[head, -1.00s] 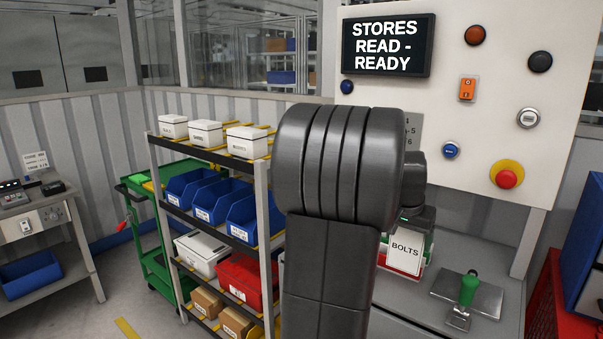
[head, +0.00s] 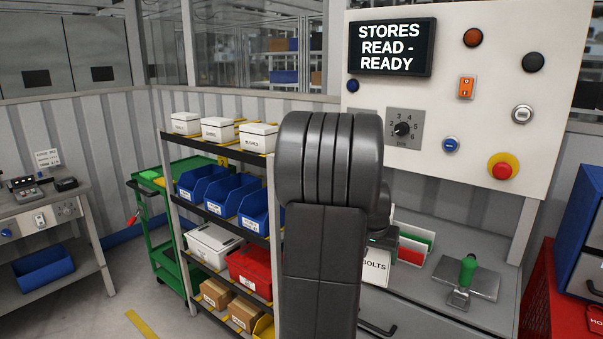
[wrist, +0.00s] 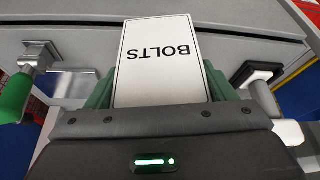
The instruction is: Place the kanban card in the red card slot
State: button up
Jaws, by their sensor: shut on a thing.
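The kanban card (head: 376,268) is white with a black border and the word BOLTS. In the wrist view the card (wrist: 160,60) stands out between the green fingers of my gripper (wrist: 160,92), which is shut on it. In the head view my gripper (head: 384,238) is partly hidden behind my arm. The red card slot (head: 411,251) is on the grey bench, just right of the card, with a white edge and a green slot (head: 417,237) behind it. The card is apart from the red slot, and its left part is hidden by my arm.
A green-handled stamp (head: 467,271) stands on a metal plate to the right. A control panel (head: 440,110) with knobs and buttons rises behind the bench. A shelf rack (head: 262,187) with bins stands left of my arm. A red cabinet (head: 560,310) is at far right.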

jog(key=w+a+f+n+y, duration=0.1)
jog(key=a+f+n, duration=0.4)
jog(key=a+f, duration=1.3)
jog(key=shift+a+t+y, duration=0.3)
jog(key=shift+a+y, duration=0.3)
jog(key=shift+a, duration=0.05)
